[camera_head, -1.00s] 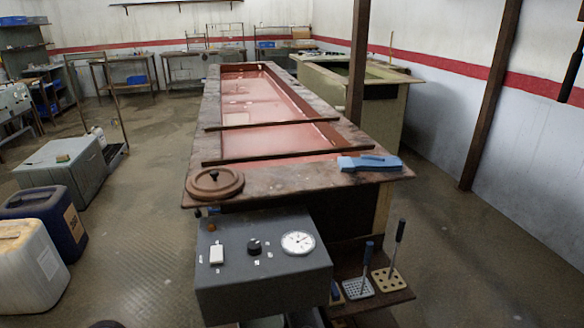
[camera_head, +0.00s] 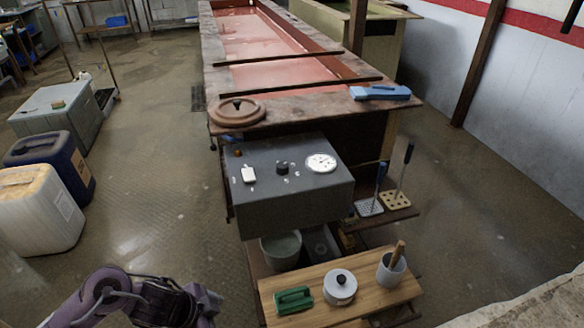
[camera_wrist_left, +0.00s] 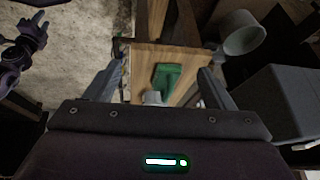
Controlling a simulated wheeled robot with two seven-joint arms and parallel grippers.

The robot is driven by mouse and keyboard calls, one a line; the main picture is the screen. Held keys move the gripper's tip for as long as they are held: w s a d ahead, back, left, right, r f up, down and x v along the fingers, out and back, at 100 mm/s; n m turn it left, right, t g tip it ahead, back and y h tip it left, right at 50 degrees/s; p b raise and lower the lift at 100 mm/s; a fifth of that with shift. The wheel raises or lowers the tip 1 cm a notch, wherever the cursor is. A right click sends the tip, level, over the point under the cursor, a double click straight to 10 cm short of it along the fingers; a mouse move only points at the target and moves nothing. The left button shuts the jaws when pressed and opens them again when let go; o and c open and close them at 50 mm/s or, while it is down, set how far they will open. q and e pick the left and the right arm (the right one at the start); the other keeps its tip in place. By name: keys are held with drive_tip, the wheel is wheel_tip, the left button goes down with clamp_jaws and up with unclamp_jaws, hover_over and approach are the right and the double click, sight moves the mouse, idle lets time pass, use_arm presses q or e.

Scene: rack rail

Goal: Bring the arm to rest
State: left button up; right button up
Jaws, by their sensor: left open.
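My left gripper (camera_wrist_left: 160,70) shows in the left wrist view with its two fingers wide apart and nothing between them that it grips. My right gripper is not seen.
Behind stand a grey control box (camera_head: 285,190), a bucket (camera_head: 281,248) and a long tank (camera_head: 300,118). Jerrycans (camera_head: 37,210) stand left; floor between is clear.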

use_arm(q)
drive_tip(key=w+a+f+n+t, duration=0.1)
drive_tip(key=w+f+n, duration=0.15)
drive_tip(key=f, duration=0.45)
drive_tip(key=w+a+f+n, duration=0.1)
drive_tip(key=f+n, duration=0.2)
drive_tip(key=f, duration=0.5)
drive_tip(key=s+a+f+n+y, duration=0.15)
drive_tip(key=s+f, duration=0.25)
drive_tip(key=f, duration=0.4)
drive_tip(key=s+a+f+n, duration=0.3)
drive_tip(key=s+f, duration=0.2)
drive_tip(key=f, duration=0.3)
drive_tip(key=s+f+g+y, duration=0.1)
drive_tip(key=s+f, duration=0.2)
drive_tip(key=s, duration=0.4)
drive_tip(key=s+f+n+g+y, duration=0.1)
drive_tip(key=s+f, duration=0.3)
drive_tip(key=s, duration=0.4)
drive_tip(key=s+f+g+y, duration=0.1)
drive_tip(key=s+f, duration=0.3)
drive_tip(key=s, duration=0.4)
drive_tip(key=shift+s+a, duration=0.25)
drive_tip(key=shift+a, duration=0.2)
